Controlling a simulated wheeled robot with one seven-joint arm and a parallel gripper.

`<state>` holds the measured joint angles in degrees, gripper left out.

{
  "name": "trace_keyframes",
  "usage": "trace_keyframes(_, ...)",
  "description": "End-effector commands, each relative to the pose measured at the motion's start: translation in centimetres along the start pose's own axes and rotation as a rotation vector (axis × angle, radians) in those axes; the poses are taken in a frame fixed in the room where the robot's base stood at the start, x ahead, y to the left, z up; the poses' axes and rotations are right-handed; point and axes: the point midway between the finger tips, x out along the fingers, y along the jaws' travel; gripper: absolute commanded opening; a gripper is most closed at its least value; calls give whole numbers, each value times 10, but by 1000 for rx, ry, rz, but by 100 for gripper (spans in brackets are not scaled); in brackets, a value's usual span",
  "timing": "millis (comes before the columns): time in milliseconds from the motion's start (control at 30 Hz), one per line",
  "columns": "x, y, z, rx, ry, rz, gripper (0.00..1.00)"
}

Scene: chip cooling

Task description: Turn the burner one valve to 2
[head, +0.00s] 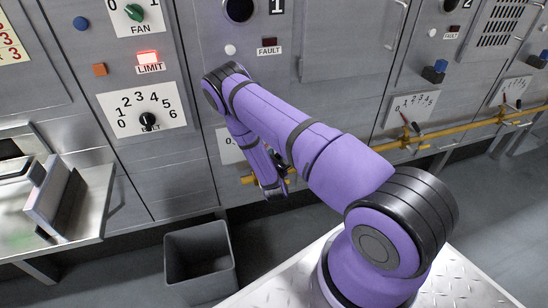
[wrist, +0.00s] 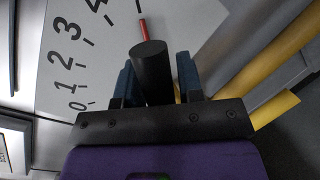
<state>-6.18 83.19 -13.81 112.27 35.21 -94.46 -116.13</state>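The burner one valve shows in the wrist view as a black handle (wrist: 150,72) with a red tip (wrist: 143,30) in front of a white dial plate (wrist: 55,35). The dial numbers 0 to 4 are readable. The red tip lies beyond the 4, near an unlabelled tick at the top edge. My gripper (wrist: 157,80) has its blue fingers on either side of the handle. A gap shows on the right, so the fingers look open around it. In the head view my arm hides most of this dial (head: 228,148), and my gripper (head: 280,170) is partly hidden.
A yellow pipe (head: 455,131) runs along the panel and passes right of the handle in the wrist view (wrist: 255,85). A grey bin (head: 200,256) stands on the floor below. Another burner's dial (head: 412,107) is farther right. A metal table (head: 85,215) is at left.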

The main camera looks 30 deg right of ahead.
Motion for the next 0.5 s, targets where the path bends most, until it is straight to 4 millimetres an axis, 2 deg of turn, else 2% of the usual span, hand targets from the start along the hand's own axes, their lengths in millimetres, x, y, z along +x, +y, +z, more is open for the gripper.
trace_keyframes(33, 0, 0, 0, 0, 0, 0, 23)
trace_keyframes(133, 0, 0, 0, 0, 0, 0, 0)
trace_keyframes(500, -1, 4, -1, -33, -5, 9, 0)
